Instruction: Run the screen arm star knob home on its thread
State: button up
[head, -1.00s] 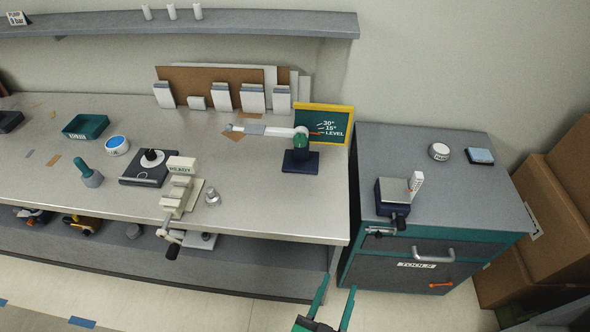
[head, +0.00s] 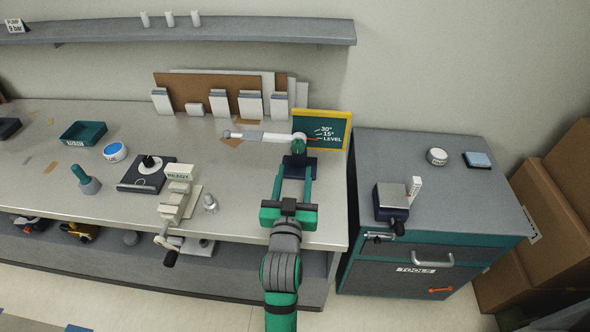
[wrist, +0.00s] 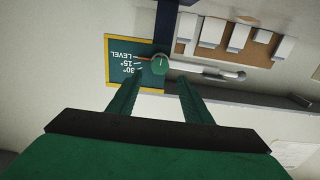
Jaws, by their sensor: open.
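The green star knob (head: 298,144) sits at the joint of the screen arm, above a dark blue base (head: 297,168) near the right end of the bench. The pale screen arm (head: 262,136) extends left from the knob, roughly level. My gripper (head: 293,172) is open, its two green fingers pointing at the base and knob. In the wrist view the knob (wrist: 159,64) shows beyond the fingertips, between them and apart from them. How far the knob is down its thread cannot be told.
A green angle board (head: 322,130) marked 30°, 15° and LEVEL stands behind the knob. White blocks (head: 250,105) line the back. A clamp-like device (head: 178,195) and a metal piece (head: 210,203) stand left of my gripper. A tool cabinet (head: 440,200) stands right.

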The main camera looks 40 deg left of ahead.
aim_at(298, 149)
jog(key=x, duration=0.8)
jog(key=shift+w+a, duration=0.1)
jog(key=shift+w, duration=0.3)
jog(key=c, duration=0.9)
